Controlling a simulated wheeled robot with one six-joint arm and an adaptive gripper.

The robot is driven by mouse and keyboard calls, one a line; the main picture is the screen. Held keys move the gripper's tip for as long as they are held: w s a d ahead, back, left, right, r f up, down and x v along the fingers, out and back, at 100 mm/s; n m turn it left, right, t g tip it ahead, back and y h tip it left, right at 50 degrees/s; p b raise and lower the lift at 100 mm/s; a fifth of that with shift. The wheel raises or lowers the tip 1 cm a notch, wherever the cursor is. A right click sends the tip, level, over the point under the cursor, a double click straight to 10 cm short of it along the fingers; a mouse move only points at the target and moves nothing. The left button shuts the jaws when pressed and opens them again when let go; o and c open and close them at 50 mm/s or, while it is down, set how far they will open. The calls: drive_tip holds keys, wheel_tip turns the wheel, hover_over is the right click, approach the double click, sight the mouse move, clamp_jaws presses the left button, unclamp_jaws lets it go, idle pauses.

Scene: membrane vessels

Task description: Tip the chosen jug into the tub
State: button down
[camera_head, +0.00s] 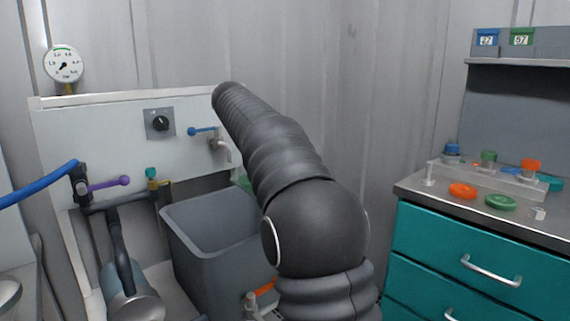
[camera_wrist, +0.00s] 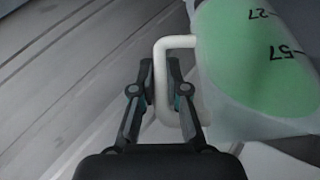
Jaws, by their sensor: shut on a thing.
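The jug (camera_wrist: 215,112) is at the right of the wrist view, a pale translucent vessel with green contents and the dark marks 27 and 57. Its white handle (camera_wrist: 178,42) loops out to the left. My gripper (camera_wrist: 160,80) is shut on this handle, with a finger on either side. The jug's base and full outline run out of the picture, so I cannot tell its tilt. The tub (camera_head: 205,250) is a grey open bin at lower centre left in the head view. My arm hides my gripper there. A small green patch (camera_head: 243,183) shows beside the arm, above the tub's far rim.
A white panel behind the tub carries a blue-handled tap (camera_head: 215,140) and a black knob (camera_head: 160,123). Pipes with a purple lever (camera_head: 108,184) stand left of the tub. A teal drawer cabinet (camera_head: 480,255) at right bears coloured lids and a small rack.

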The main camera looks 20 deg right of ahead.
drive_tip(key=shift+s+r, duration=0.1)
drive_tip(key=shift+r, duration=0.15)
idle(0.3)
drive_tip(key=shift+a+h, duration=0.15)
drive_tip(key=shift+h, duration=0.15)
drive_tip(key=shift+a+r+n+h, duration=0.25)
drive_tip(key=shift+a+h, duration=0.2)
drive_tip(key=shift+h, duration=0.45)
drive_tip(key=shift+f, duration=0.1)
drive_tip(key=shift+w+a+n+h+b, duration=0.25)
drive_tip(key=shift+a+n+h+b, duration=0.15)
drive_tip(key=shift+a+h, duration=0.35)
drive_tip(key=shift+f, duration=0.1)
